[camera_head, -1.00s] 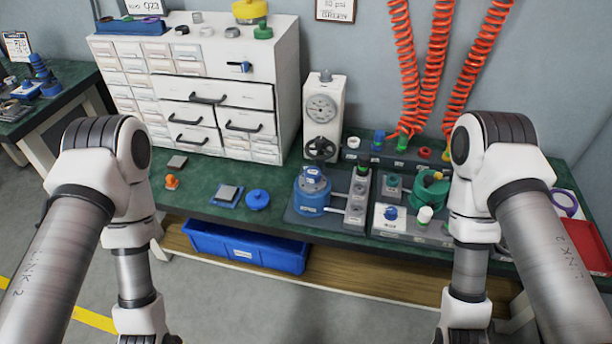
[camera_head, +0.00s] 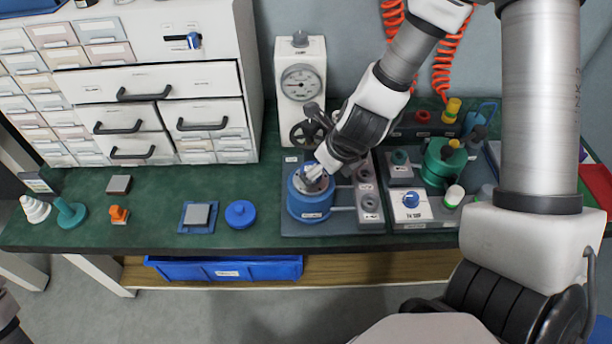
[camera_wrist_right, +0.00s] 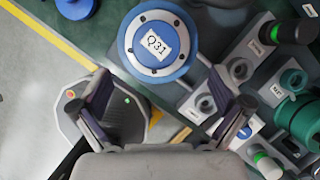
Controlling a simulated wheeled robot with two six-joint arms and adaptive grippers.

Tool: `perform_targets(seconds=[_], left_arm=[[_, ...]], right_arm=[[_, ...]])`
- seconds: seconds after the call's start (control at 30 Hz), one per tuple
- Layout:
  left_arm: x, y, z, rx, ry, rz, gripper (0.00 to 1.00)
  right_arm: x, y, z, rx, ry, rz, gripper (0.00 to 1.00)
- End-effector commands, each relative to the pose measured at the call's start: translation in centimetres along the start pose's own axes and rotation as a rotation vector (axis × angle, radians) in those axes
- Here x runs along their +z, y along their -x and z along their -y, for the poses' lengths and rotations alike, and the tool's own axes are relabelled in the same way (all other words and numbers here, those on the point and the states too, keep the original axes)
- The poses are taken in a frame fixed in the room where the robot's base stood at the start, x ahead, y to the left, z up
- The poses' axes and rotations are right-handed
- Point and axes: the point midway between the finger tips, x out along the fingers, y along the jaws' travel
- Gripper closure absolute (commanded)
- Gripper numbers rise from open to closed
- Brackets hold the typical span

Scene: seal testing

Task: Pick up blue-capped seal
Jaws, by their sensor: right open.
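The blue-capped seal (camera_wrist_right: 157,42) shows in the right wrist view as a blue disc with a white "Q31" label. It sits upright in the middle of a round blue housing (camera_head: 310,208) with a grey bolted flange (camera_wrist_right: 182,68). In the head view my right gripper (camera_head: 318,172) is over this housing and mostly hides the cap. In the wrist view the right gripper (camera_wrist_right: 162,92) is open, its two dark finger pads spread apart, and the cap lies beyond them, between and above them in the picture. Nothing is held.
A grey socket block (camera_head: 369,205) stands close right of the housing, with a control box (camera_head: 410,206) and green housing (camera_head: 442,165) beyond. A gauge stand (camera_head: 300,85) is behind.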

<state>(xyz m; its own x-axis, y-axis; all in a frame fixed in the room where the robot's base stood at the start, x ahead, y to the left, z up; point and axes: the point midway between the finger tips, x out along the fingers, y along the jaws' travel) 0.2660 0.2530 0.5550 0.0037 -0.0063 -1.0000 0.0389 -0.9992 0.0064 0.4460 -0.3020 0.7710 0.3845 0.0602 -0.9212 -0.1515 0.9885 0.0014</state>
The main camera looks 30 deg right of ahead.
Motion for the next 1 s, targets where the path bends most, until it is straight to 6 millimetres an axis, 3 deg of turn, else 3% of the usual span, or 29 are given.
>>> perform_targets(seconds=[0.3,0.57,0.77,0.8,1.0], left_arm=[[0.0,-3.1,0.0,0.000,0.000,-0.001,0.12],[-0.1,-3.0,0.0,0.000,0.000,-0.001,0.12],[-0.1,-3.0,0.0,0.000,0.000,-0.001,0.12],[-0.1,-3.0,0.0,0.000,0.000,-0.001,0.12],[-0.1,-3.0,0.0,0.000,0.000,-0.001,0.12]], right_arm=[[0.7,-5.4,-0.3,-0.001,0.003,-0.003,0.00],[0.9,-5.6,-0.4,0.000,0.002,-0.002,0.00],[0.9,-5.6,-0.4,0.000,0.002,-0.002,0.67],[0.9,-5.6,-0.4,0.000,0.002,-0.002,0.73],[0.9,-5.5,-0.3,0.000,0.003,-0.001,0.73]])
